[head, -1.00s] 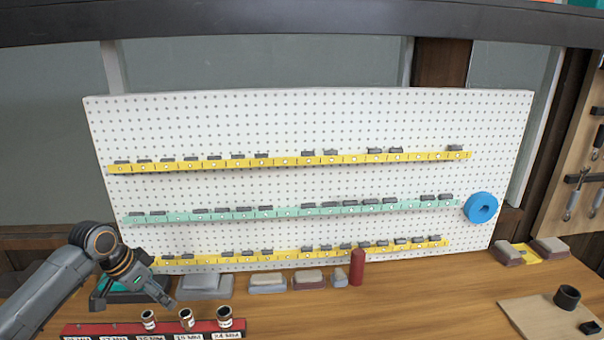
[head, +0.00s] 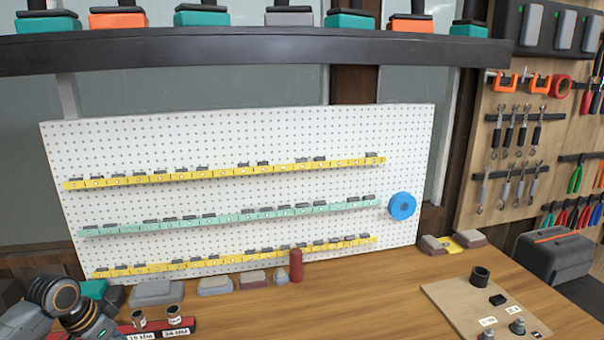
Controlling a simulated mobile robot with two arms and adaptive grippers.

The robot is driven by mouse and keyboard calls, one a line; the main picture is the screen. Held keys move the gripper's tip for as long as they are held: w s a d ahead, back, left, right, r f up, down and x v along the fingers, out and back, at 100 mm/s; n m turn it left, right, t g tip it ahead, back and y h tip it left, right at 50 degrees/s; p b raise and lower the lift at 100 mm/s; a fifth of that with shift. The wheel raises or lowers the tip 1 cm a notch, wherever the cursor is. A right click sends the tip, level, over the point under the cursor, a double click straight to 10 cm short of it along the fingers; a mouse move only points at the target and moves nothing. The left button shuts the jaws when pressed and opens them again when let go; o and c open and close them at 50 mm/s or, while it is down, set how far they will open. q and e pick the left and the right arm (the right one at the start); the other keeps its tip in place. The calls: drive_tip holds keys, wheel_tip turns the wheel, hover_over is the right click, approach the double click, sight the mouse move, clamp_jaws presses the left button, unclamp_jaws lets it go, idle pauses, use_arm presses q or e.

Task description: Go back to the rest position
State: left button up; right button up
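My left arm shows at the lower left corner of the head view, in front of the red socket rail. Its gripper is not clearly visible; the fingers are out of the frame or hidden. My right arm and gripper do not show. Two silver sockets stand on the red socket rail (head: 190,324), which carries white size labels. The white pegboard (head: 250,135) stands at the back of the wooden bench (head: 370,300) with two yellow strips and one green strip. A blue tape roll (head: 402,206) hangs at its right edge.
A dark red cylinder (head: 296,265) and several grey blocks stand along the pegboard's foot. A wooden board (head: 450,306) with a black ring (head: 480,276) lies at right. A dark toolbox (head: 553,258) stands beyond. A dark shelf (head: 250,50) crosses above. The bench middle is clear.

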use_arm(q)
drive_tip(key=shift+g, duration=0.5)
drive_tip(key=s+d+f, duration=0.4)
drive_tip(key=d, duration=0.1)
drive_tip(key=s+d+f, duration=0.9)
drive_tip(key=d, duration=0.2)
drive_tip(key=shift+s+f, duration=0.2)
drive_tip(key=shift+s, duration=0.1)
drive_tip(key=s+d+r+n+y, duration=0.15)
drive_tip(key=s+n, duration=0.35)
drive_tip(key=s, duration=1.1)
wheel_tip(320, 180, down, 30)
drive_tip(key=b, duration=0.6)
drive_tip(key=s+a+f+g+b, duration=0.1)
drive_tip(key=s+f+b, duration=0.2)
drive_tip(key=s+f, duration=0.5)
drive_tip(key=s+a+f+b, duration=0.2)
drive_tip(key=s+f, duration=0.7)
drive_tip(key=f, duration=0.7)
drive_tip(key=shift+f+m+g+y+b, duration=0.35)
drive_tip(key=shift+m+g+b, duration=0.05)
drive_tip(key=shift+b, duration=0.45)
drive_tip(key=shift+s+a, duration=0.15)
drive_tip(key=shift+s, duration=0.1)
drive_tip(key=shift+c, duration=0.4)
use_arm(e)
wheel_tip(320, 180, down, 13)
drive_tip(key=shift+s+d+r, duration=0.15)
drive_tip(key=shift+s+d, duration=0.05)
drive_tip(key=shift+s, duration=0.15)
